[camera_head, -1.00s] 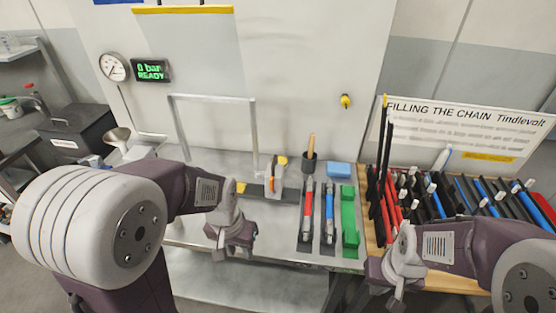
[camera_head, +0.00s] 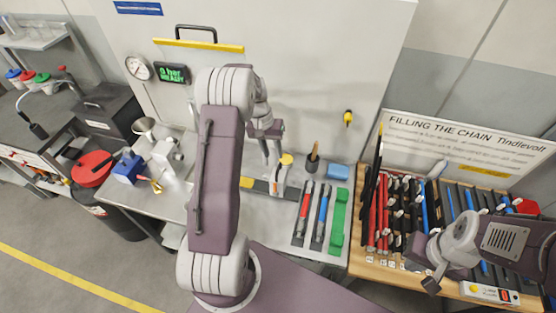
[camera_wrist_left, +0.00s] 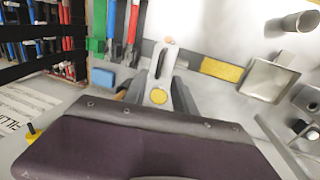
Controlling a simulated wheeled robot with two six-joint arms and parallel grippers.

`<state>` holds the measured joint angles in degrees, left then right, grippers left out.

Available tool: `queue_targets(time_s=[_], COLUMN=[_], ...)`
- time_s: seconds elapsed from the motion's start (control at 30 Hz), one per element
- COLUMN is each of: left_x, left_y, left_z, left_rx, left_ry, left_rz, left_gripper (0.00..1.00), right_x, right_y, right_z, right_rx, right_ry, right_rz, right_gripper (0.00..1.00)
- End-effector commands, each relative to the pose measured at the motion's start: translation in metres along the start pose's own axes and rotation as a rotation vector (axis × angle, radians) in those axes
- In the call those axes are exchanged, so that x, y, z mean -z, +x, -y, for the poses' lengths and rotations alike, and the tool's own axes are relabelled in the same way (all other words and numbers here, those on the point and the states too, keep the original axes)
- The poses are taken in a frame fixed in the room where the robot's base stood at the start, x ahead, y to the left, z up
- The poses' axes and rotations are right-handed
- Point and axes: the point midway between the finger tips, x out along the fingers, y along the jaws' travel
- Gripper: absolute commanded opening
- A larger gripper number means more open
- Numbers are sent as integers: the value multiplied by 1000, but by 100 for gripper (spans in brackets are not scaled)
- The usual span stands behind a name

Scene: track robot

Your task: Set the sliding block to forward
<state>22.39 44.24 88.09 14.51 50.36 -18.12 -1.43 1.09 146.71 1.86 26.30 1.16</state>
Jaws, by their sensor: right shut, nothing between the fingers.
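The sliding block (camera_head: 279,178) is a light grey upright piece with a slot and a yellow cap. It sits on a dark rail (camera_head: 262,186) on the metal bench, right of a yellow pad (camera_head: 247,183). My left gripper (camera_head: 270,155) reaches down beside the block. In the left wrist view its two dark fingers (camera_wrist_left: 160,90) are apart, one on each side of the block (camera_wrist_left: 163,62); I cannot tell whether they touch it. My right gripper (camera_head: 433,284) is shut and empty over the wooden rack's front.
Red and blue tools (camera_head: 323,215) and a green holder (camera_head: 339,222) lie right of the block. A dark brush cup (camera_head: 312,164) and blue sponge (camera_head: 338,171) stand behind them. A metal funnel (camera_head: 144,127) and a blue vise-like piece (camera_head: 128,167) are at left.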

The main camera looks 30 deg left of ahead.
Motion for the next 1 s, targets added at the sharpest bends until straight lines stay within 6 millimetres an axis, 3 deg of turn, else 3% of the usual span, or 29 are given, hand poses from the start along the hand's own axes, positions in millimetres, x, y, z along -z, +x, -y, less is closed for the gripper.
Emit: queue_targets(time_s=[0.1,0.33,0.67,0.8,1.0], left_x=[-2,-1,0,0,0], left_y=[22,62,73,73,72], left_z=[-2,-1,-1,-1,-1], left_rx=[-1,0,0,1,0], left_ry=[-1,0,1,1,0], left_rz=[6,3,-1,-1,-2], left_gripper=[33,33,33,0,0], right_x=[2,3,3,3,3], right_y=[-15,-29,-30,-30,-30], right_z=[0,1,1,1,1], right_rx=[0,0,0,0,0], right_ry=[0,0,0,0,0], right_rz=[-1,-1,-1,-1,-1], right_gripper=[0,0,0,0,0])
